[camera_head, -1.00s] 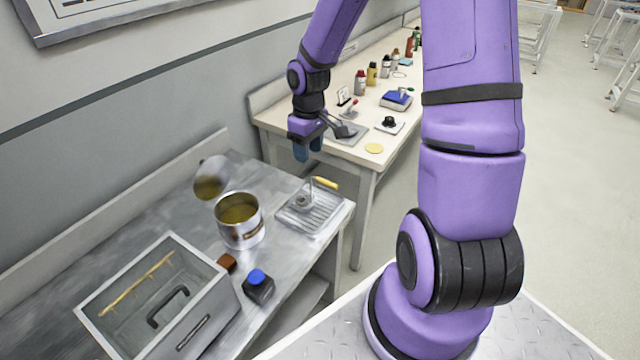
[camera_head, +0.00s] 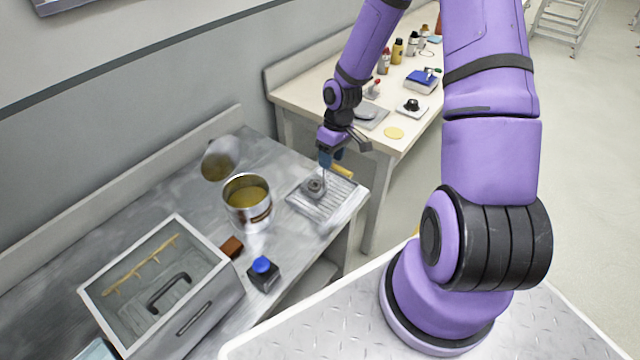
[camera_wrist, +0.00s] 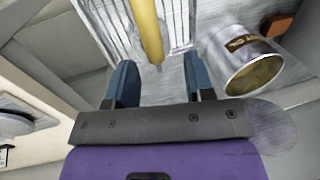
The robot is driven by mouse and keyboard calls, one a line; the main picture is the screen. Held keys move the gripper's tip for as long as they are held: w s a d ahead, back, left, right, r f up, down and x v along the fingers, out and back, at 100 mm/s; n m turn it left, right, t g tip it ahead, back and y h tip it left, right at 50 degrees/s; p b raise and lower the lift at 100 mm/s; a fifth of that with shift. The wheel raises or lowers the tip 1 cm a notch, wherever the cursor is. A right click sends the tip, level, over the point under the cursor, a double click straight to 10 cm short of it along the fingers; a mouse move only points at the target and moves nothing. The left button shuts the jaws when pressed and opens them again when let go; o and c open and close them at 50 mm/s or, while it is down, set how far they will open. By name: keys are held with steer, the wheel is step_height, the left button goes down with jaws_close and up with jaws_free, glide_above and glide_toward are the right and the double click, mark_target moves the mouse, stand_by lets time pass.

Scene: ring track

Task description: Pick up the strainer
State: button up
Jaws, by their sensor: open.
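My gripper (camera_head: 325,162) is open above the tray, close to the tool. In the wrist view, the yellow handle (camera_wrist: 147,28) runs down toward the gap between my open fingers (camera_wrist: 160,66). I cannot tell whether they touch it. The round part is not clear in the wrist view.
A metal pot (camera_head: 247,202) stands left of the tray, with a tilted round disc (camera_head: 220,159) behind it. A cream table (camera_head: 300,92) with bottles is behind.

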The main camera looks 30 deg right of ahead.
steer(key=shift+s+a+f, duration=0.1)
steer(key=shift+s+f, duration=0.1)
steer(key=shift+f, duration=1)
steer(key=shift+s+a+f, duration=0.1)
steer(key=shift+s+f, duration=0.1)
steer(key=shift+f, duration=0.95)
steer(key=shift+c, duration=0.5)
jaws_close()
